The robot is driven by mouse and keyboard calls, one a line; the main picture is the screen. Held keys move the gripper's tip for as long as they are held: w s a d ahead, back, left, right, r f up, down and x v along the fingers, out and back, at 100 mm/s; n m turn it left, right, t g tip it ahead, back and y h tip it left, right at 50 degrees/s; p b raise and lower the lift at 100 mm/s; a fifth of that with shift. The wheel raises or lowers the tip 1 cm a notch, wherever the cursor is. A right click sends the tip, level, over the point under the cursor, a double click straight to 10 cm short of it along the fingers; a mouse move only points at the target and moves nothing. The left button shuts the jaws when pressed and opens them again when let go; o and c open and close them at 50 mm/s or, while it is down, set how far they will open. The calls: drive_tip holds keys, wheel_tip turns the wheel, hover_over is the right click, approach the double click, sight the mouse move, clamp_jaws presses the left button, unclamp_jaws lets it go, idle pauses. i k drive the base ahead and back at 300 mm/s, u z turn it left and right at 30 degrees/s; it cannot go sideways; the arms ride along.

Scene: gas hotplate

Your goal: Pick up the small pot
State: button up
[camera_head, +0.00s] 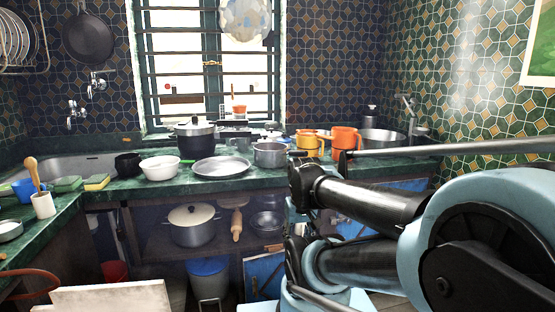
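A larger dark pot with a lid (195,142) stands behind that pan. A lidded pot (193,226) stands on the shelf under the counter. The frame does not settle which pot the task means; the silver one looks smallest of these. My arm fills the lower right, its black and light blue links reaching toward the counter front, just right of the silver pot. I cannot make out my gripper's fingers.
A white bowl (160,168) and black cup (128,164) stand left of the pan. Orange (345,140) and yellow (309,144) mugs stand right of the silver pot. A sink (72,167) is at left. A pale board (110,300) lies in the foreground.

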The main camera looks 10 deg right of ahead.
sight(267, 154)
drive_tip(key=k, duration=0.55)
drive_tip(key=z, duration=0.55)
drive_tip(key=i, duration=0.95)
drive_tip(key=z, duration=0.4)
